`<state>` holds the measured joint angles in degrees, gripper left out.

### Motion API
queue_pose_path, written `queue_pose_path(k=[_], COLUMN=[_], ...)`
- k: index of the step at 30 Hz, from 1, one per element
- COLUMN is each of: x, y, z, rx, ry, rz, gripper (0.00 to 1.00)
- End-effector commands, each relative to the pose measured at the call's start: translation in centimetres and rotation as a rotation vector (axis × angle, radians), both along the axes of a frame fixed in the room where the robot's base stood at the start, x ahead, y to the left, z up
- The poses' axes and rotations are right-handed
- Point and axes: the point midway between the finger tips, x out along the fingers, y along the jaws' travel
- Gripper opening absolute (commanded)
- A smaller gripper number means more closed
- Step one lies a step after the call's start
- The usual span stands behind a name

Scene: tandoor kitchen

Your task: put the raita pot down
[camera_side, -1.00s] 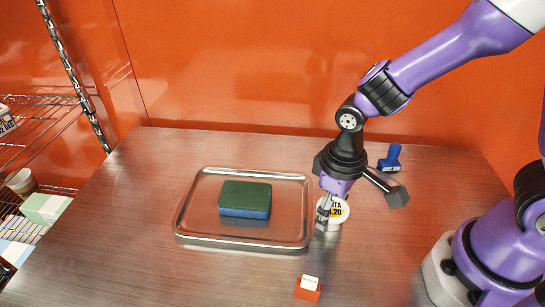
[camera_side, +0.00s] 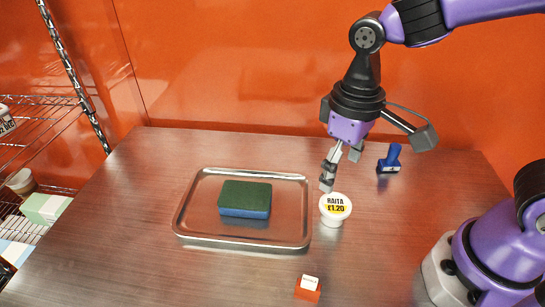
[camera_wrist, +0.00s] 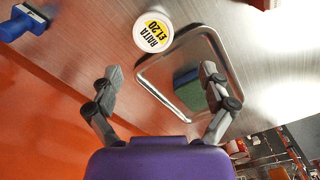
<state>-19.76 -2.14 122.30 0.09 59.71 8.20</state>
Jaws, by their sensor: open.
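The raita pot (camera_side: 334,209) is a small white tub with a yellow and white lid label. It stands upright on the steel table, just right of the tray. It also shows at the top of the wrist view (camera_wrist: 152,33). My gripper (camera_side: 341,177) is open and empty, above and behind the pot, apart from it. In the wrist view its two fingers (camera_wrist: 158,86) are spread wide with nothing between them but tray and table beyond.
A metal tray (camera_side: 190,215) holds a green and blue sponge (camera_side: 244,199). A blue-handled tool (camera_side: 389,160) lies at the back right. A small orange block with a white top (camera_side: 308,289) sits near the front. A wire shelf (camera_side: 45,100) stands at the left.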

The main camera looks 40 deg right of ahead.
Motion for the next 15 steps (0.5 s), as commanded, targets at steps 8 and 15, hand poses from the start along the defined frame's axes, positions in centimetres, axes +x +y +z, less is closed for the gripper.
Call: queue_pose_path(k=[8, 15], x=[-0.2, -1.8], y=[-1.1, -6.1], z=[3.1, 5.5], rx=[0.018, 0.059], ry=[-0.054, -0.333], rz=[-0.027, -0.143], gripper=[0.90, 0.90])
